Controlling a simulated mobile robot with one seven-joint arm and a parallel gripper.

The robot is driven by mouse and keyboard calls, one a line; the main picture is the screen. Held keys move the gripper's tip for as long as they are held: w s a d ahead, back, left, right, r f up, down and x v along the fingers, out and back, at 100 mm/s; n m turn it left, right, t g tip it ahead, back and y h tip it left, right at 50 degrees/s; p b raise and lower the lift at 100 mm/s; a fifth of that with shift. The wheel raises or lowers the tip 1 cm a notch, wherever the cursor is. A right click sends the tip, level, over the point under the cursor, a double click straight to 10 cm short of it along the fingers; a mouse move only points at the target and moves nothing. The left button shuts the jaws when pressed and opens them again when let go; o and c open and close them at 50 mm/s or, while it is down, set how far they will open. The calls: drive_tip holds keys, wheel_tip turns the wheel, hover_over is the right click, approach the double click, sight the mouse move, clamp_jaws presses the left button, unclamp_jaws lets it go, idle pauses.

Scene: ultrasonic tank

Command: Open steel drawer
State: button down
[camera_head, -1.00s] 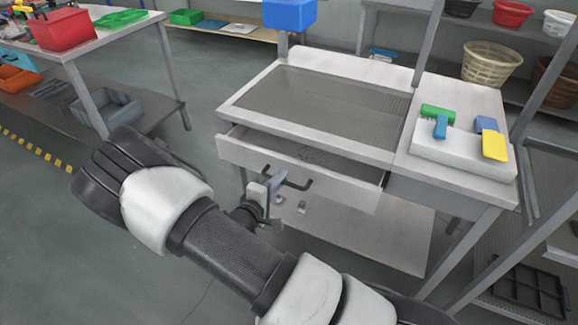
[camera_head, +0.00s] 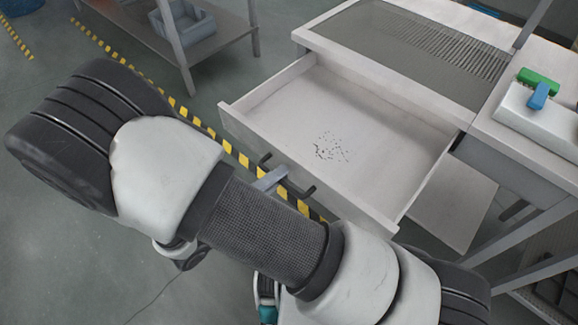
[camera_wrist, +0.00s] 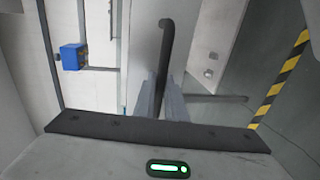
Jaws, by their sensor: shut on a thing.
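The steel drawer (camera_head: 375,135) stands pulled far out of the workbench in the head view. Its inside is bare except for a patch of small dark specks near the middle. Its dark bar handle (camera_head: 308,193) is on the front panel. My gripper (camera_head: 270,180) is at the handle, partly hidden behind my arm. In the wrist view the two fingers of my gripper (camera_wrist: 160,98) are shut on the dark handle (camera_wrist: 167,45).
The bench top (camera_head: 400,60) has a grey mesh panel. A white block (camera_head: 545,120) with green and blue pieces lies at right. A shelf with a grey bin (camera_head: 188,28) stands at upper left. Yellow-black floor tape (camera_head: 180,108) runs beside the drawer.

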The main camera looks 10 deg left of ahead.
drive_tip(key=shift+s+a, duration=0.2)
drive_tip(key=shift+s, duration=0.05)
drive_tip(key=c, duration=2.1)
unclamp_jaws()
drive_tip(key=p+v, duration=0.1)
drive_tip(key=v, duration=1.6)
drive_tip(key=shift+s+a, duration=0.1)
drive_tip(key=shift+s, duration=0.15)
